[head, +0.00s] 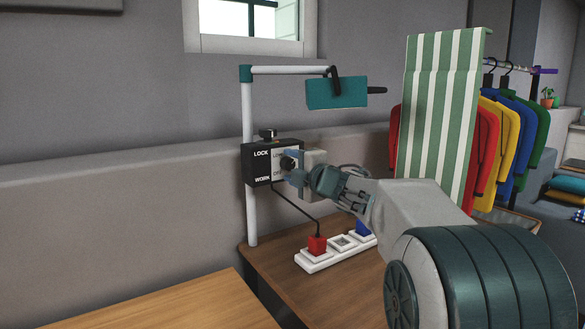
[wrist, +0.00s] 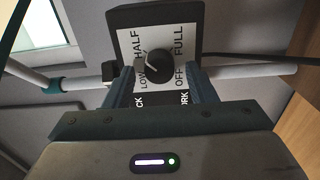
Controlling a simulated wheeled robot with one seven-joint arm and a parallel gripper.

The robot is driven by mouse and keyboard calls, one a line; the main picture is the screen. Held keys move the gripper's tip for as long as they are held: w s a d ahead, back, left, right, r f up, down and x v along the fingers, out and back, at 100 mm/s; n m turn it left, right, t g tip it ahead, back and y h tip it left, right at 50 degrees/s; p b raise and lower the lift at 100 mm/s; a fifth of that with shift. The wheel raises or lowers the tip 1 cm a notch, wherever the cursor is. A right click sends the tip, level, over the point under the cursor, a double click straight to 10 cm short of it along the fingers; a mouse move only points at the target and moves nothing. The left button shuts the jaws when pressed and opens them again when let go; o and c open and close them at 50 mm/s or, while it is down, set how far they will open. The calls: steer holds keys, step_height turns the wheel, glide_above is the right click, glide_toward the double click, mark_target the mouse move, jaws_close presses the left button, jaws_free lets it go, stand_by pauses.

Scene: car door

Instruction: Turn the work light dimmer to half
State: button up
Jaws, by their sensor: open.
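The work light dimmer is a round black knob (wrist: 158,67) on a white dial plate marked OFF, LOW, HALF and FULL. Its pale pointer mark appears to point toward LOW. It sits on a black control box (head: 257,165) on a white post. My gripper (wrist: 161,75) is open, with one finger on each side of the knob and visible gaps between. In the head view my gripper (head: 293,168) is up against the front of the box and partly covers the dial. The work light (head: 336,93), a teal lamp head, hangs from the post's arm above.
A small black switch (head: 267,134) tops the box, beside the LOCK label. A black cord runs to a red plug (head: 317,244) in a white power strip (head: 316,262) on the brown table (head: 268,250). A green striped panel (head: 440,115) stands at right, near my arm.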

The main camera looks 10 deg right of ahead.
steer(key=p+v, duration=0.1)
steer(key=v, duration=1.3)
steer(key=s+d+r+m+g+h+p, duration=0.2)
steer(key=s+d+m+g+h+p, duration=0.15)
steer(key=m+h+p, duration=0.75)
steer(key=s+a+f+m+g+y+p, duration=0.1)
steer(key=s+a+f+m+g+p, duration=0.1)
steer(key=s, duration=0.5)
steer(key=s+a+f+m+g+y+p, duration=0.1)
steer(key=s+a+f+m+g+p, duration=0.1)
steer(key=s+m+g+p, duration=0.3)
steer(key=s+a+f+m+g+y+p, duration=0.2)
steer(key=s+a+f+m+g+p, duration=0.1)
steer(key=s, duration=0.6)
steer(key=shift+a+m+p, duration=0.35)
steer(key=shift+a+m, duration=0.45)
steer(key=shift+m, duration=0.1)
steer(key=shift+s, duration=0.1)
